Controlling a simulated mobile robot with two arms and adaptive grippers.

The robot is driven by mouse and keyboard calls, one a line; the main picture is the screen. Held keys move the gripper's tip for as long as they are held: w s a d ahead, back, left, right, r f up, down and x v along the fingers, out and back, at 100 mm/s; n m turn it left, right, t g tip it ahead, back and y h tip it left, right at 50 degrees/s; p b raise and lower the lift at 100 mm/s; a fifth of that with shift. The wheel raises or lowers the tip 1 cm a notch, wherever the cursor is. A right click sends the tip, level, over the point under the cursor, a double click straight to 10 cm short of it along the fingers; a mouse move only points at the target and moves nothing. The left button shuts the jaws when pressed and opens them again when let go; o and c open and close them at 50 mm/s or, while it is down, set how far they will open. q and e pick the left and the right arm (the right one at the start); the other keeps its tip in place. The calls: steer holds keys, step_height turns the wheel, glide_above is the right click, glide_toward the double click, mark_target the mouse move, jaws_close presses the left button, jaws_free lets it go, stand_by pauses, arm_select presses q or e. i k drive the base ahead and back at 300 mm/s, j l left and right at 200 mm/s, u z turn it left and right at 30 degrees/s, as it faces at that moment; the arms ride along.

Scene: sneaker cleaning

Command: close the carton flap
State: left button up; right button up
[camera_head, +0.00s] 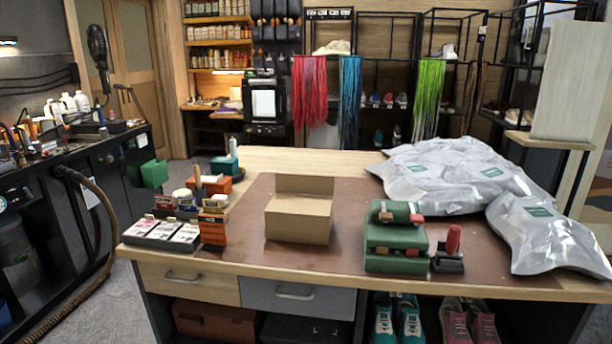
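A plain brown cardboard carton (298,228) sits on the brown mat (345,235) near the middle of the worktable. Its back flap (304,184) stands upright along the far edge. The front wall faces me. I cannot tell whether the light surface between the front wall and the back flap is a folded panel or the inside. Neither of my grippers is in view, and nothing touches the carton.
Left of the carton stand an orange box (212,230), a tray of cards (162,233) and small bottles. To the right are a green case (396,248), a red-handled tool (453,240) and silvery bags (455,175). The mat around the carton is mostly clear.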

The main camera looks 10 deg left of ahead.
mark_target(288, 182)
steer(key=z, duration=1.05)
steer(key=j+z, duration=0.45)
steer(key=k+j+z, duration=0.2)
steer(key=j+z, duration=0.25)
steer(key=k+j+z, duration=0.2)
steer(key=z, duration=0.2)
steer(key=k+j+z, duration=0.25)
steer(key=j+z, duration=0.2)
steer(key=k+j+z, duration=0.45)
steer(key=k+z, duration=0.25)
steer(key=k, duration=0.2)
steer(key=k+z, duration=0.3)
steer(key=k, duration=0.15)
